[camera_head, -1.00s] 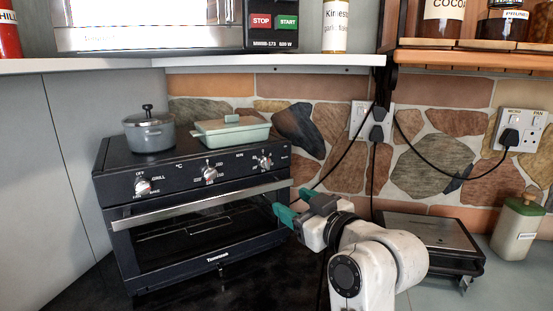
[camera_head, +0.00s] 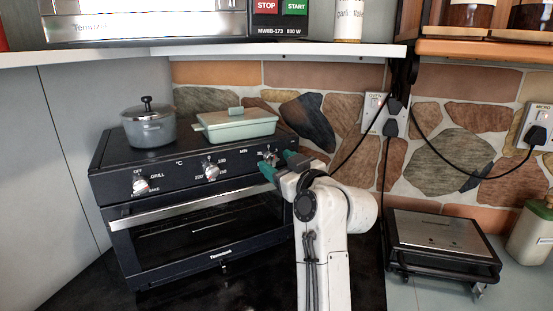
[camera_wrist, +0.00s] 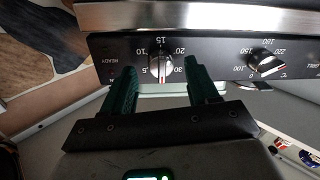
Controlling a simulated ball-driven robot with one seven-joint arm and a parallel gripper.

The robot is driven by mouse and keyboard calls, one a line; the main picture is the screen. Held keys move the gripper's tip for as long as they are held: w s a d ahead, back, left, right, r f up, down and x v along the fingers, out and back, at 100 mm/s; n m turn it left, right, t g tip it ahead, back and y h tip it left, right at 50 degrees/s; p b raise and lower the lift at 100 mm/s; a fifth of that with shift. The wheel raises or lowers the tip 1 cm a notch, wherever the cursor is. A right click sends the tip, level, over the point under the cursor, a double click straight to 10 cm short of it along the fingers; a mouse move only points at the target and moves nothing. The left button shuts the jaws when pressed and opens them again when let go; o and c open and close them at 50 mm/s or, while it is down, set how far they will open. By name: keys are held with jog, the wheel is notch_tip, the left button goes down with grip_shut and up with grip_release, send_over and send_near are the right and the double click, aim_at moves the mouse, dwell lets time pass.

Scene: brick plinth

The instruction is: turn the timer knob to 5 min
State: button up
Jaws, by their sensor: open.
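The timer knob (camera_wrist: 160,64) is the rightmost of the three knobs on the black toaster oven's front panel (camera_head: 178,178); it also shows in the head view (camera_head: 269,157), partly covered by my gripper. In the upside-down wrist view its grip bar stands roughly upright, in line with the 15 mark. I cannot tell which end is the pointer. The 5 mark is beside the knob's lower left there. My gripper (camera_wrist: 161,88) is open. Its two teal fingers are on either side of the knob in the wrist view, and I cannot tell whether they touch it.
The temperature knob (camera_head: 211,172) and the grill knob (camera_head: 140,185) are on the same panel. The oven door handle (camera_head: 205,201) runs just below. A grey pot (camera_head: 150,130) and a green dish (camera_head: 236,127) stand on top. A grill press (camera_head: 440,240) is at the right.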

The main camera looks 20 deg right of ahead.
jog(key=shift+w+a, duration=0.2)
jog(key=shift+w, duration=0.4)
jog(key=shift+c, duration=0.2)
jog(key=c, duration=1)
jog(key=shift+m, duration=0.3)
jog(key=m+p, duration=0.1)
jog(key=m, duration=0.4)
jog(key=shift+m, duration=0.4)
jog(key=m+p, duration=0.1)
jog(key=m, duration=0.4)
jog(key=shift+f+m+t+p, duration=0.1)
jog(key=shift+m+t+p, duration=0.2)
